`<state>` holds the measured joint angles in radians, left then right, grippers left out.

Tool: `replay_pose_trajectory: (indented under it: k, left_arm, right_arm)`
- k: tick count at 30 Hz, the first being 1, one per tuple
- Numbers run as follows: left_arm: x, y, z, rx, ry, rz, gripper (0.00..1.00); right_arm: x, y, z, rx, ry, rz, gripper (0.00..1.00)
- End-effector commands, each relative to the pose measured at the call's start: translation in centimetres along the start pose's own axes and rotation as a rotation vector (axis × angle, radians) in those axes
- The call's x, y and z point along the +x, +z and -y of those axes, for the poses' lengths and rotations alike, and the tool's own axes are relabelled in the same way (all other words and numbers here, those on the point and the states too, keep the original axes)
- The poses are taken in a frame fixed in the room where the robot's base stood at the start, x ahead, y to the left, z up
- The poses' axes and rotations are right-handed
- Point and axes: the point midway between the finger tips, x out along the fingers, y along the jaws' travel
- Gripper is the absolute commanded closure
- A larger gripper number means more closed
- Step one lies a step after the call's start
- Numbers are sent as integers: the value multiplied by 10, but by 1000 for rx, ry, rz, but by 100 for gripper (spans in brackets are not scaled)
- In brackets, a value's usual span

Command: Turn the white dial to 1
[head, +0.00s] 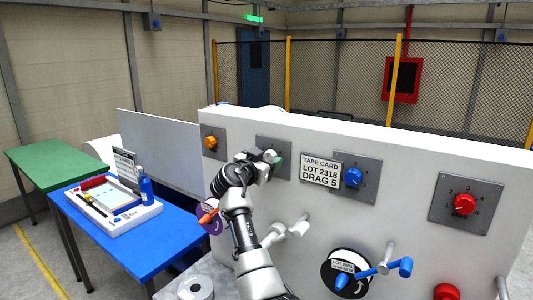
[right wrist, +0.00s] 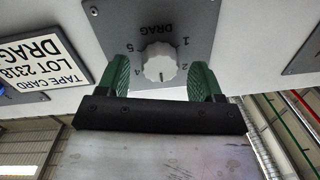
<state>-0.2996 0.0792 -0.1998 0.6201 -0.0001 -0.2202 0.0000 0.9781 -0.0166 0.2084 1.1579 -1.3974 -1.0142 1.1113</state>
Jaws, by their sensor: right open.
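The white dial (right wrist: 160,62) sits on a grey plate (right wrist: 192,22) marked DRAG, which appears upside down in the right wrist view. The numbers 5 and 4 show left of the dial, 1 and 2 right of it. Which number its pointer faces is not clear. My right gripper (right wrist: 161,78) is open, with one green finger on each side of the dial and gaps between. Whether the fingers reach past the dial's face is hard to tell. In the head view my right gripper (head: 273,161) is at the plate (head: 265,142) and largely covers the dial. My left gripper is out of view.
A card (head: 321,170) reading TAPE CARD LOT 2318 DRAG 5 is right of the plate. The white panel (head: 415,215) also carries an orange dial (head: 211,142), a blue dial (head: 353,177) and a red dial (head: 464,204). A blue table (head: 150,245) stands left.

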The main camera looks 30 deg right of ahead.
Motion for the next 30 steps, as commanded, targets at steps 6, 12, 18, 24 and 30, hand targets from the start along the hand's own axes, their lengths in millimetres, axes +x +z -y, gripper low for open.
replay_pose_trajectory:
  k: [6, 12, 18, 24, 30]
  left_arm:
    - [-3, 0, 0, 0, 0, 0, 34]
    - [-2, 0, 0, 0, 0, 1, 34]
    - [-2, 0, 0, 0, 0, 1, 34]
    - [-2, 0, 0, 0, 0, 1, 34]
    - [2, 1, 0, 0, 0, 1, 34]
  right_arm:
    - [6, 1, 0, -1, 0, 0, 34]
    - [6, 1, 0, -1, 0, 0, 41]
    - [6, 1, 0, -1, 0, 0, 72]
    - [5, 1, 0, -4, -1, 0, 83]
    - [5, 2, 0, -46, 0, 2, 83]
